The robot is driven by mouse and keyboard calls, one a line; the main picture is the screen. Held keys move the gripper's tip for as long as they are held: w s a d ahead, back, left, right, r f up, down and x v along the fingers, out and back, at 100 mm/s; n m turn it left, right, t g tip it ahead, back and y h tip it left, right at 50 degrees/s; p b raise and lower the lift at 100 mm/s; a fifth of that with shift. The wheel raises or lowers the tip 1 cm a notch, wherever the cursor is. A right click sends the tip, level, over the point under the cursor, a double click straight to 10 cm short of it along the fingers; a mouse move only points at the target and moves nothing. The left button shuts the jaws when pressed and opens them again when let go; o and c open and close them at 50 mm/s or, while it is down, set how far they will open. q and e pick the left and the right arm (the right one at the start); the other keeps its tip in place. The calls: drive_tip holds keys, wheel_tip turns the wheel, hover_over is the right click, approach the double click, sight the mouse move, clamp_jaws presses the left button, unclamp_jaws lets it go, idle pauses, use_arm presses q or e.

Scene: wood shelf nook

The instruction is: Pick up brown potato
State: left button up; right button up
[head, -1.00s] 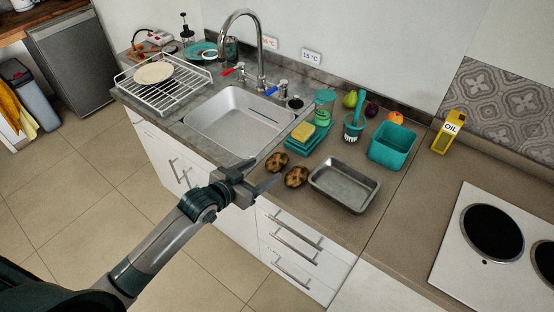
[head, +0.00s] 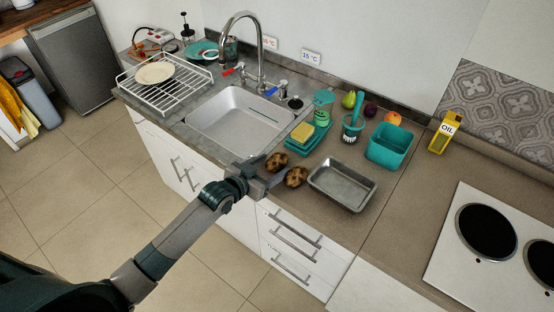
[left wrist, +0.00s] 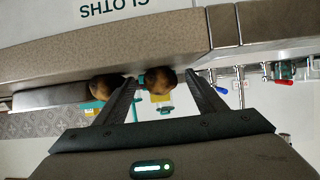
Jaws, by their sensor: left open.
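Two brown potatoes with dark patches lie on the counter edge between the sink and the metal tray. The left potato (head: 277,162) and the right potato (head: 296,177) are close together. My left gripper (head: 274,170) is open at the counter's front edge, right by them. In the left wrist view, which is upside down, the left potato (left wrist: 160,79) shows between the two open fingers (left wrist: 160,80). The right potato (left wrist: 106,85) lies outside the fingers. I cannot tell whether a finger touches a potato. My right gripper is not in view.
A metal tray (head: 342,184) stands right of the potatoes. A yellow sponge (head: 302,132) on a teal holder is behind them, and the sink (head: 239,121) is to the left. A teal bin (head: 389,147), an oil carton (head: 442,132) and a hob (head: 487,232) are further right.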

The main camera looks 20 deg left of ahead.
sight(271, 165)
use_arm(q)
drive_tip(key=shift+c, duration=0.4)
drive_tip(key=c, duration=1.1)
drive_tip(key=shift+r, duration=0.1)
drive_tip(key=shift+r+b, duration=0.4)
drive_tip(key=shift+r, duration=0.15)
wheel_tip(271, 165, up, 2)
drive_tip(key=shift+w+r+b, duration=0.1)
drive_tip(key=shift+b, duration=0.45)
drive_tip(key=d+r+b, duration=0.3)
drive_tip(key=d+r, duration=0.4)
drive_tip(key=d, duration=0.4)
drive_tip(key=shift+s+d+r+b, duration=0.25)
drive_tip(key=shift+d+b, duration=0.05)
drive_tip(key=shift+d, duration=0.05)
drive_tip(key=shift+a, duration=0.1)
